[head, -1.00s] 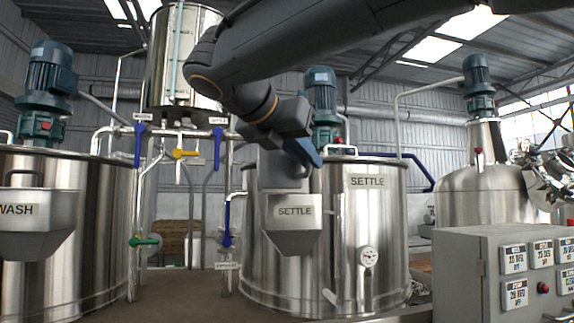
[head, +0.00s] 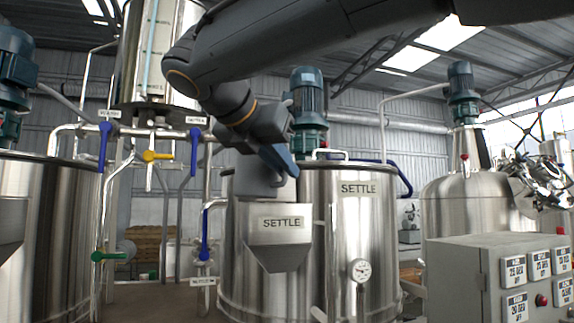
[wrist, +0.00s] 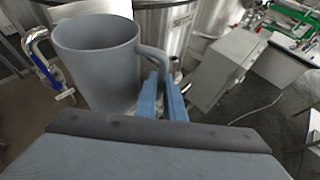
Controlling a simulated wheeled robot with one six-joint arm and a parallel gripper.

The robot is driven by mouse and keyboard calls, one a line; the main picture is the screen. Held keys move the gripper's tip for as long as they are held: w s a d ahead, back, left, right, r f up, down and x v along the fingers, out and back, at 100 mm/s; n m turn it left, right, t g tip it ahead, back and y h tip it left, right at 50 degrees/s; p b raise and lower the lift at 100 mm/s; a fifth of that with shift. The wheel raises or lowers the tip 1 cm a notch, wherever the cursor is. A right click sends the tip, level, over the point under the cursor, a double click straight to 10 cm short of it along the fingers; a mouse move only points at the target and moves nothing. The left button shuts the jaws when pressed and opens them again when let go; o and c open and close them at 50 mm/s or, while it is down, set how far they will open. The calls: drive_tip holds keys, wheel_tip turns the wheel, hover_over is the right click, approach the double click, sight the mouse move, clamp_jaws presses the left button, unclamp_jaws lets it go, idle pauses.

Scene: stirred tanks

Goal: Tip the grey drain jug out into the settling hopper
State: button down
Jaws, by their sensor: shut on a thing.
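The grey drain jug (head: 262,181) shows in the head view just above the hopper marked SETTLE (head: 281,238), which hangs on the front of the SETTLE tank. My gripper (head: 281,160) is above the hopper, shut on the jug's handle. In the wrist view the jug (wrist: 98,62) hangs at the left of my gripper (wrist: 162,98), with the blue fingers closed on its handle. The jug looks about upright, with its mouth open. I cannot tell how much it holds.
The SETTLE tank (head: 358,235) stands right behind the hopper, with a dial gauge (head: 360,270) on it. Pipes with blue, yellow (head: 157,156) and green valve handles are to the left. A grey control box (head: 475,280) stands at the right. Another tank (head: 50,235) is at far left.

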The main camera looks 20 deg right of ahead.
sight(286, 145)
drive_tip(key=shift+s+a+r+m+g+y+p, duration=0.2)
drive_tip(key=shift+a+r+g+y+p, duration=0.25)
drive_tip(key=shift+y+p, duration=0.45)
drive_tip(key=shift+s+a+r+m+g+y+p, duration=0.1)
drive_tip(key=shift+s+a+r+g+y+p, duration=0.1)
drive_tip(key=shift+g+y+p, duration=0.65)
drive_tip(key=shift+s+a+r+m+g+y+p, duration=0.1)
drive_tip(key=shift+s+a+r+g+y+p, duration=0.2)
drive_tip(key=shift+y+p, duration=0.6)
drive_tip(key=shift+w+f+m+g+y+p, duration=0.1)
drive_tip(key=shift+m+g+y+p, duration=0.1)
drive_tip(key=shift+g+y+p, duration=1.15)
drive_tip(key=shift+f+m+g+y+p, duration=0.1)
drive_tip(key=shift+m+g+y+p, duration=0.1)
drive_tip(key=shift+g+y+p, duration=1.1)
drive_tip(key=shift+w+d+r+g+y+p, duration=0.1)
drive_tip(key=shift+d+r+y+p, duration=0.1)
drive_tip(key=shift+y+p, duration=0.65)
drive_tip(key=shift+w+d+r+g+y+p, duration=0.2)
drive_tip(key=shift+y+p, duration=0.35)
drive_tip(key=shift+p, duration=0.55)
drive_tip(key=shift+d+r+g+y+p, duration=0.1)
drive_tip(key=shift+r+y+p, duration=0.15)
drive_tip(key=shift+y+p, duration=0.6)
drive_tip(key=shift+w+d+r+m+g+y+p, duration=0.2)
drive_tip(key=shift+d+r+g+y+p, duration=0.3)
drive_tip(key=shift+p, duration=0.75)
drive_tip(key=shift+w+d+r+m+g+y+p, duration=0.2)
drive_tip(key=shift+y+p, duration=0.45)
drive_tip(key=shift+p, duration=0.6)
